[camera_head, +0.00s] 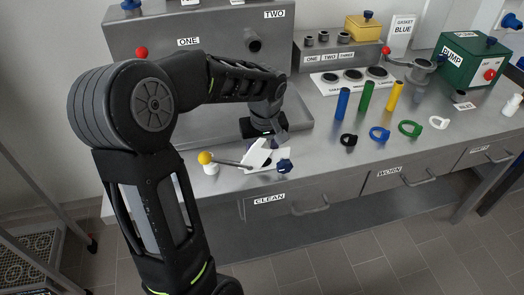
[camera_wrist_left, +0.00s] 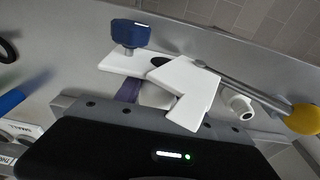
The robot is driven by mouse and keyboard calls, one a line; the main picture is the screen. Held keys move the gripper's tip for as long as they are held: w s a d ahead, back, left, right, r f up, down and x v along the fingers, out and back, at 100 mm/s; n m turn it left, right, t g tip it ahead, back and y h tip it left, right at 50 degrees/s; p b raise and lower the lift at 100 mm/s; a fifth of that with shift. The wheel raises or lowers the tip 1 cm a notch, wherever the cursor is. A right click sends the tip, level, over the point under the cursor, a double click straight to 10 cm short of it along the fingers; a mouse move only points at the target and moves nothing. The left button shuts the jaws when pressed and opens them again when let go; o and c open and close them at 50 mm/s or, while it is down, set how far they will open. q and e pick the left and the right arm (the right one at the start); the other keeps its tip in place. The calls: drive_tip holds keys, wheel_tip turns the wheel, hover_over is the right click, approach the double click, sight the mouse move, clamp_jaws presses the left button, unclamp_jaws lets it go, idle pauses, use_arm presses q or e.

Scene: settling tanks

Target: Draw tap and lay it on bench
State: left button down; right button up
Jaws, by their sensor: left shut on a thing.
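The tap, as far as I can make out, has a thin grey rod ending in a yellow ball (camera_head: 205,157). Its ball also shows in the left wrist view (camera_wrist_left: 303,119). My left gripper (camera_head: 264,158) is low at the bench's front edge, with its pale fingers shut around the inner end of the tap, which they largely hide. A blue knob (camera_wrist_left: 130,33) on a short stem shows beside the fingers; I cannot tell whether it belongs to the tap. A small white cylinder (camera_wrist_left: 238,104) is beside the rod. My right gripper is not in view.
The bench (camera_head: 330,165) has free room right of my gripper. Behind are several coloured rings, a blue cylinder (camera_head: 342,103), a green cylinder (camera_head: 366,97) and a yellow cylinder (camera_head: 394,97). A green pump box (camera_head: 468,60) is at right.

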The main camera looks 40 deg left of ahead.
use_arm(q)
drive_tip(key=c, duration=0.6)
unclamp_jaws()
drive_tip(key=shift+s+d+r, duration=0.1)
drive_tip(key=shift+d+r, duration=0.1)
drive_tip(key=shift+r, duration=1.1)
drive_tip(key=shift+s+d+r, duration=0.15)
drive_tip(key=shift+r, duration=1.15)
drive_tip(key=shift+s+d+r, duration=0.1)
drive_tip(key=shift+d+r, duration=0.1)
drive_tip(key=shift+r, duration=1.1)
